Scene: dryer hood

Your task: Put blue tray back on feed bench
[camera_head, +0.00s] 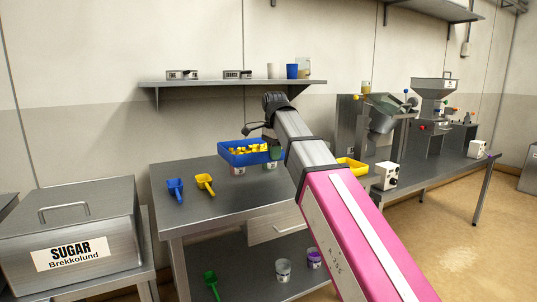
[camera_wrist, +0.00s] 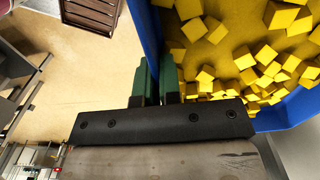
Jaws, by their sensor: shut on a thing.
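The blue tray (camera_head: 232,159) holds many small yellow cubes (camera_head: 248,149) and shows over the far right part of the steel bench (camera_head: 215,200) in the head view. My gripper (camera_head: 275,152) is at its right end. In the wrist view, my green fingers (camera_wrist: 158,82) are shut on one wall of the blue tray (camera_wrist: 153,30), one finger on each side of it. The yellow cubes (camera_wrist: 245,60) lie inside, to the right of the fingers. The tray looks about level. I cannot tell how far its underside is from the bench.
Small cans (camera_head: 238,170) show just below the tray. A blue scoop (camera_head: 175,190) and a yellow scoop (camera_head: 205,183) lie on the bench's left part. A wall shelf (camera_head: 230,82) hangs behind. A yellow tray (camera_head: 351,165) and machines stand to the right. A sugar bin (camera_head: 75,235) stands left.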

